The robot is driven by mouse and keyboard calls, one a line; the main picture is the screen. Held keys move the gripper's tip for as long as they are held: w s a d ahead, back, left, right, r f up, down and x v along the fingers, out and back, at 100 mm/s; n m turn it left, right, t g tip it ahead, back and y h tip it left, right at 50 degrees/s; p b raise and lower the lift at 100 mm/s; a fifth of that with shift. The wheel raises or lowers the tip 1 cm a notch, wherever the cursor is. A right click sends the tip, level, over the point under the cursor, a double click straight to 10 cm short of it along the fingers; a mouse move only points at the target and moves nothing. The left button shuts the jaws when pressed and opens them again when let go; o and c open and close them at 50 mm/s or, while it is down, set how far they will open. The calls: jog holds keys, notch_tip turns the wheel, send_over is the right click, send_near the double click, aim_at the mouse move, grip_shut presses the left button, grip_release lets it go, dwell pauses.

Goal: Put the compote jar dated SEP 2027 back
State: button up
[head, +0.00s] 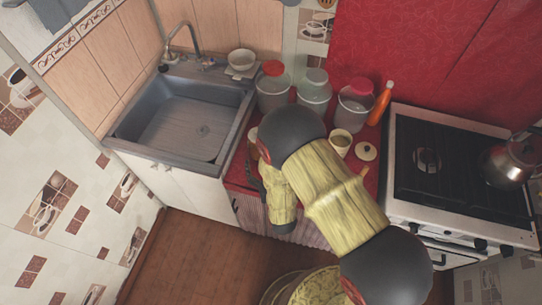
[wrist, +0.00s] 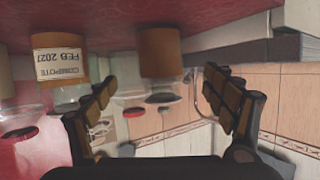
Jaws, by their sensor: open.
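The wrist view is upside down. It shows a jar (wrist: 60,45) with brown contents and a label reading COMPOTE FEB 2027, left of my fingers. A second brown-filled jar (wrist: 160,50), with clear glass at its upper part, stands ahead between the fingers; no label shows on it. A sliver of another brown jar (wrist: 5,85) is at the left edge. No SEP 2027 date is readable. My gripper (wrist: 158,88) is open, with nothing visibly held. In the head view my arm hides most of the gripper and the counter around it.
The sink (head: 185,120) is left, the stove (head: 450,170) right.

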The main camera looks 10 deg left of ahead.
jog(key=shift+s+d, duration=0.1)
jog(key=w+d+r+m+g+h, duration=0.1)
jog(key=w+d+r, duration=0.15)
jog(key=r, duration=0.35)
jog(key=w+d+r+m+h, duration=0.1)
jog(key=w+r, duration=0.3)
jog(key=r, duration=0.1)
jog(key=s+d+r+g+h, duration=0.1)
jog(key=s+d+r+g, duration=0.1)
jog(key=d+r, duration=1.15)
jog(key=s+d+r+m+g+h, duration=0.1)
jog(key=s+d+r, duration=0.3)
jog(key=s, duration=0.4)
jog(key=s+d+r+g+h, duration=0.1)
jog(key=s+d+r, duration=0.4)
jog(key=s, duration=0.3)
jog(key=s+d+r+m+g+h, duration=0.1)
jog(key=s+d+r+g, duration=0.1)
jog(key=s+d+r, duration=0.2)
jog(key=s+d, duration=0.2)
jog(key=s, duration=0.2)
jog(key=shift+s+r+m, duration=0.25)
jog(key=shift+s+m, duration=0.05)
jog(key=shift+s, duration=0.1)
